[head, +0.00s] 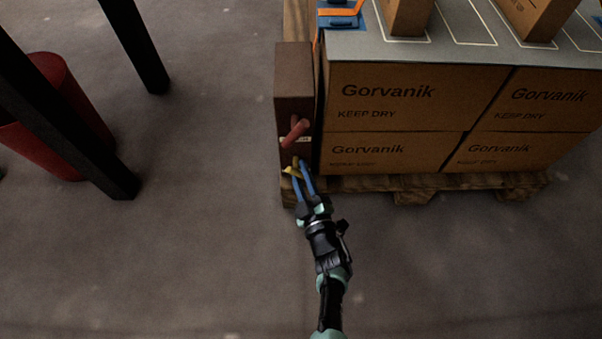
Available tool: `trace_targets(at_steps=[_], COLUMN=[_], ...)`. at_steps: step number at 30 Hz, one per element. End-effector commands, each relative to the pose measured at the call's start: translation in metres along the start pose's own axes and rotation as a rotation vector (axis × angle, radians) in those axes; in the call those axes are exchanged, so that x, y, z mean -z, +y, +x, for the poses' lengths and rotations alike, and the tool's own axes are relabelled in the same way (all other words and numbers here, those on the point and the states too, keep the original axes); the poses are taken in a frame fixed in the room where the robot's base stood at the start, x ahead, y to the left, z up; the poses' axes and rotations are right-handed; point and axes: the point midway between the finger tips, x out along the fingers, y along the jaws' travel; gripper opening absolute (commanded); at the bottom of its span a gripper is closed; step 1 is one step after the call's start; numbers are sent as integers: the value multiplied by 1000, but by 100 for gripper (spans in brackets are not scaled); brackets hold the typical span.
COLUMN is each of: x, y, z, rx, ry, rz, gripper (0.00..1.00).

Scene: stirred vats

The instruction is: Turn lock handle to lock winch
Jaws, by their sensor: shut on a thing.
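A dark brown-red box post (294,85), which looks like the winch housing, stands upright beside the carton stack. A red handle (295,132) sticks out of its front face, over a small pale label. Below it is a small yellow handle (290,170), which looks like the lock handle. My gripper (298,170) reaches up from below with its blue fingers at the yellow handle and is shut on it. The fingers hide part of the yellow handle, so its exact angle is hard to tell. The red handle is just above the fingertips, apart from them.
Cardboard cartons (395,105) on a wooden pallet (414,184) stand close on the right of the post. Dark metal posts (138,45) and a red drum (72,105) stand to the left. The grey floor in front is clear.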

Motion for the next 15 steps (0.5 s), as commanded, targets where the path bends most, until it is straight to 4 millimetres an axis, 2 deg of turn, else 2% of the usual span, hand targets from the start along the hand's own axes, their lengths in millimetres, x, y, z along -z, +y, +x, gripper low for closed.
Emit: trace_targets(at_steps=[14, 15], x=[0, 0], y=[0, 0], z=[0, 0], rx=[-2, -2], ry=[1, 1], rz=[15, 15], gripper=[0, 30])
